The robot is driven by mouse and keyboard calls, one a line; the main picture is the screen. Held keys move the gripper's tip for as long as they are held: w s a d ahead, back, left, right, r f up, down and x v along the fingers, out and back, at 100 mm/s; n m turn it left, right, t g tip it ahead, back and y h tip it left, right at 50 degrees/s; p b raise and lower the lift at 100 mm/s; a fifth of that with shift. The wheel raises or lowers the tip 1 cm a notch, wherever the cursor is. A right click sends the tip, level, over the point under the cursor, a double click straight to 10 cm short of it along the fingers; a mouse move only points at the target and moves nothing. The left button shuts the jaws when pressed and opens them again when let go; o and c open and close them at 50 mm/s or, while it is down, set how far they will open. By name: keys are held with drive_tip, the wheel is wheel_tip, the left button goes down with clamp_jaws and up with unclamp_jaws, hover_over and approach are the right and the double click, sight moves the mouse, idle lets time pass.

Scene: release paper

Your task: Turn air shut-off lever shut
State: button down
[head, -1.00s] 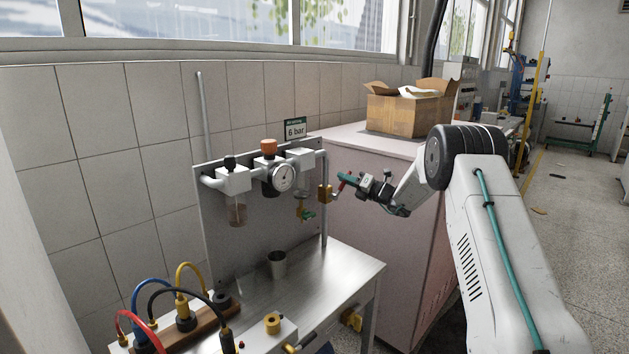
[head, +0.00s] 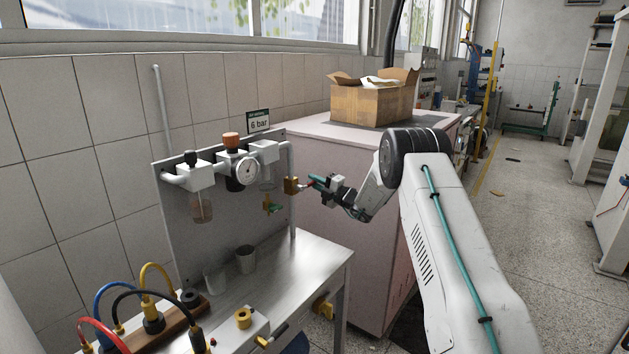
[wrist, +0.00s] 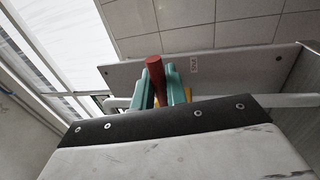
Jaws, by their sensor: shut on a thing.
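The air shut-off valve is a brass body (head: 291,186) on the pipe at the right edge of the grey panel (head: 225,205). Its red lever (wrist: 156,80) stands between my gripper's teal fingers in the wrist view. My gripper (head: 316,181) reaches the lever from the right in the head view and is shut on it. In the head view the fingers hide most of the lever, so its exact angle is hard to read. In the wrist view the brass valve is mostly hidden behind the fingers.
The panel carries a pressure gauge (head: 245,170), a filter bowl (head: 201,208) and a 6 bar sign (head: 259,121). A metal cup (head: 246,259) stands on the steel bench (head: 300,265). Cables crowd the front left. A pink cabinet (head: 345,240) stands close behind my arm.

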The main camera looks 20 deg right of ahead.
drive_tip(key=shift+d+f+m, duration=0.1)
drive_tip(key=shift+f+m, duration=0.1)
drive_tip(key=shift+m, duration=0.1)
drive_tip(key=c, duration=1.5)
unclamp_jaws()
drive_tip(key=v, duration=0.8)
drive_tip(key=shift+w, duration=0.1)
